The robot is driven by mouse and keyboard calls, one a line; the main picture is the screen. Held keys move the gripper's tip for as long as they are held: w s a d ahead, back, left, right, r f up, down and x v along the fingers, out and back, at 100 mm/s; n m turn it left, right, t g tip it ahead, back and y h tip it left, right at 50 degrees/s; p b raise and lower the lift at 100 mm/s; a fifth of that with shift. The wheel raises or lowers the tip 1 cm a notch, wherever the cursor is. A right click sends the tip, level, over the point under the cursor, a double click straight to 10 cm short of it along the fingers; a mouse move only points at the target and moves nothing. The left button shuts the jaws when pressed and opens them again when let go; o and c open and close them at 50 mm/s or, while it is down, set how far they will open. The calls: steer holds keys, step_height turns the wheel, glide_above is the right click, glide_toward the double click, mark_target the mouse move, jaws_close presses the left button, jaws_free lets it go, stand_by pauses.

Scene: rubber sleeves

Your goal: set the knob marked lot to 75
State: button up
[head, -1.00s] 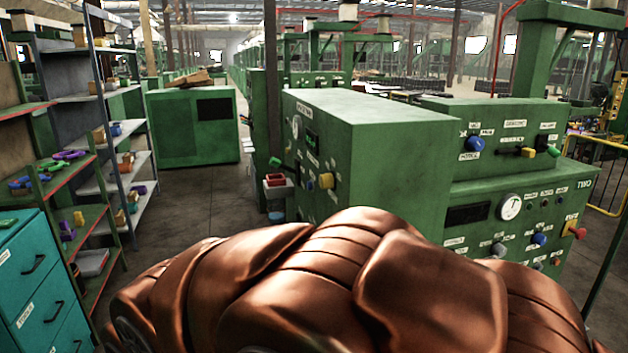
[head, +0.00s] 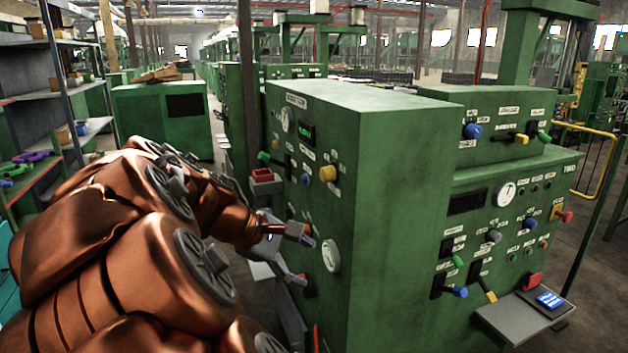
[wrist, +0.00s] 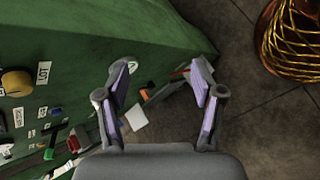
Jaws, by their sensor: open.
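A round yellow knob (head: 327,173) sits on the left-facing panel of the tall green cabinet (head: 375,180). In the wrist view the yellow knob (wrist: 15,82) is at the left edge, beside a white label (wrist: 43,72) reading LOT. The setting it points to is too small to read. My gripper (head: 302,262) is in front of that panel, below and slightly left of the knob and apart from it. In the wrist view my gripper (wrist: 162,75) is open, with nothing between its fingers.
A white gauge (head: 331,255) is on the panel close to my fingers. A green lever (head: 264,156) and a red tray (head: 262,176) stick out at the panel's far side. A lower console (head: 515,215) stands right. Shelves (head: 55,120) line the left; floor lies between.

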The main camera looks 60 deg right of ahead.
steer(key=w+d+r+n+g+h, duration=0.35)
steer(key=w+d+r, duration=0.2)
steer(key=d, duration=0.35)
steer(key=n+g+h+b, duration=0.1)
steer(key=n+h+b, duration=0.1)
steer(key=n+h, duration=0.25)
glide_toward(322, 176)
steer(key=x, duration=0.3)
steer(key=shift+n, duration=0.3)
steer(key=shift+p+x, duration=0.65)
steer(key=shift+x, duration=2.7)
steer(key=shift+c, duration=0.4)
steer(key=c, duration=1.1)
steer(key=shift+o, duration=0.2)
